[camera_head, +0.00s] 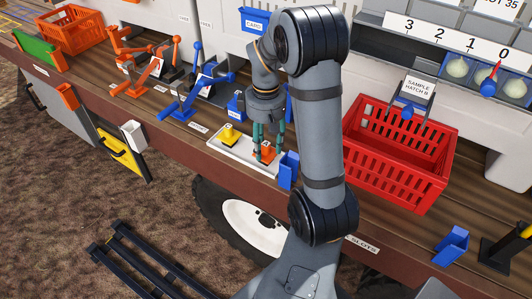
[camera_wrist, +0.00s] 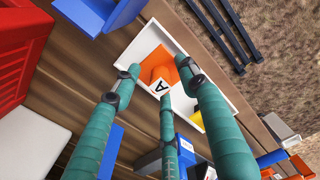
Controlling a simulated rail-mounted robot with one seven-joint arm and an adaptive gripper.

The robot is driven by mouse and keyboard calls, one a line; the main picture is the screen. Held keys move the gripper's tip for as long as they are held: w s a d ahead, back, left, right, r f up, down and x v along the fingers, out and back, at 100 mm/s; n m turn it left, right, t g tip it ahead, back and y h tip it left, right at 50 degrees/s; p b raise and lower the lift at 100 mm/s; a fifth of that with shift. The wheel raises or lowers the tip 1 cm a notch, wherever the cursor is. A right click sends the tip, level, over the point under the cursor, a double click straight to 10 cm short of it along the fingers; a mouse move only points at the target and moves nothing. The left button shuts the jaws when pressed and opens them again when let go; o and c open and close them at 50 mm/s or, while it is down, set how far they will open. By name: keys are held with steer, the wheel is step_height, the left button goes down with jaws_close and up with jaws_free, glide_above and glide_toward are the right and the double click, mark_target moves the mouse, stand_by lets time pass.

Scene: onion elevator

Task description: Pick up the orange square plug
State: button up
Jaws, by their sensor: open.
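The orange square plug (camera_head: 265,152) sits at the right end of a shallow white tray (camera_head: 232,154) on the wooden deck. In the wrist view the plug (camera_wrist: 154,62) is an orange square base with a raised knob bearing a letter A. My gripper (camera_head: 265,145) has green fingers pointing down at the plug, and they spread around and over it in the wrist view (camera_wrist: 160,85). The gripper is open and holds nothing. I cannot tell whether a finger touches the plug. A yellow plug (camera_head: 229,133) sits left of it in the same tray.
A blue bracket (camera_head: 288,168) stands close at the tray's right end. A red crate (camera_head: 398,162) stands further right. Blue (camera_head: 200,90) and orange (camera_head: 140,70) lever stands are to the left. The deck's front edge runs just before the tray.

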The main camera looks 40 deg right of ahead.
jaws_close()
stand_by(0.5)
